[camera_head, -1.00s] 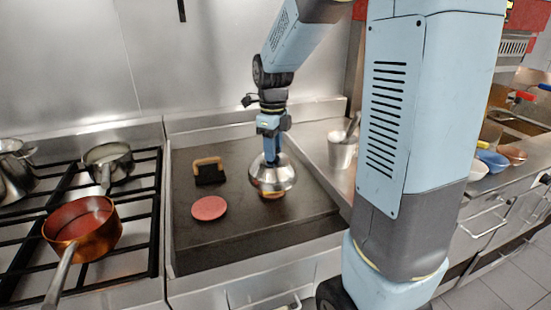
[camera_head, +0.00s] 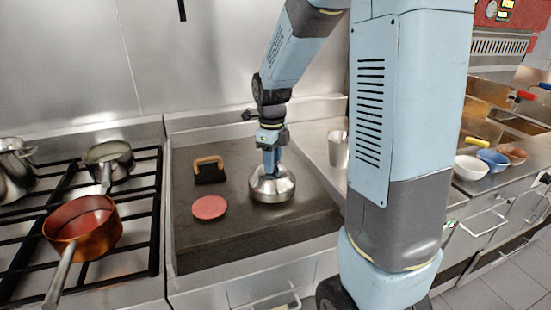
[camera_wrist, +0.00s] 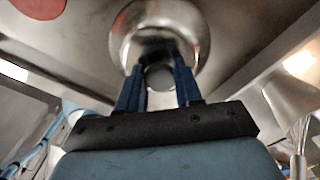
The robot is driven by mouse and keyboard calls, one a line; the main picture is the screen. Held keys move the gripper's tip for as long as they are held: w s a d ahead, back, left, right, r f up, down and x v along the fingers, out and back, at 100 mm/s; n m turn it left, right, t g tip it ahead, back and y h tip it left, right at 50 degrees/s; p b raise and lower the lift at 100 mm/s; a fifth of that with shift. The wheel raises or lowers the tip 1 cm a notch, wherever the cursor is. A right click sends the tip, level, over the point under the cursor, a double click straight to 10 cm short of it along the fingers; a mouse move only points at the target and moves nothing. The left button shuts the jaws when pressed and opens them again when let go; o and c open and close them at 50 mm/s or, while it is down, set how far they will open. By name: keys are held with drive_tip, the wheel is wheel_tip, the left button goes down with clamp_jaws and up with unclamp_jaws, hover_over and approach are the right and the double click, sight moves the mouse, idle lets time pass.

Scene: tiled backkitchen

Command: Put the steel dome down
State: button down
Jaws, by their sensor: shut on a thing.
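The steel dome (camera_head: 272,189) is upright on the dark griddle plate (camera_head: 245,225), its rim appearing to rest on the surface. My gripper (camera_head: 270,167) is above it, shut on its top knob and pointing down. In the wrist view both blue fingers close on the knob, with the shiny dome (camera_wrist: 190,25) around it. Whatever lies under the dome is hidden.
A red patty (camera_head: 209,207) lies left of the dome, with a wooden-handled press (camera_head: 209,172) behind it. A copper pan (camera_head: 82,228) and a pot stand on the burners at left. A steel container (camera_head: 338,150) is right of the griddle. The griddle's front is clear.

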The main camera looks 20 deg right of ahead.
drive_tip(key=shift+f, duration=0.2)
drive_tip(key=c, duration=0.8)
unclamp_jaws()
drive_tip(key=shift+o, duration=0.2)
wheel_tip(320, 180, up, 13)
drive_tip(key=s+r+n+t, duration=0.1)
drive_tip(key=s+n+t, duration=0.1)
drive_tip(key=s+n, duration=0.8)
drive_tip(key=s+d+r+n+t, duration=0.1)
drive_tip(key=s+r+n+t, duration=0.1)
drive_tip(key=s+n, duration=0.9)
drive_tip(key=n+t, duration=0.1)
drive_tip(key=n, duration=0.5)
drive_tip(key=shift+t, duration=0.3)
drive_tip(key=shift+r, duration=0.1)
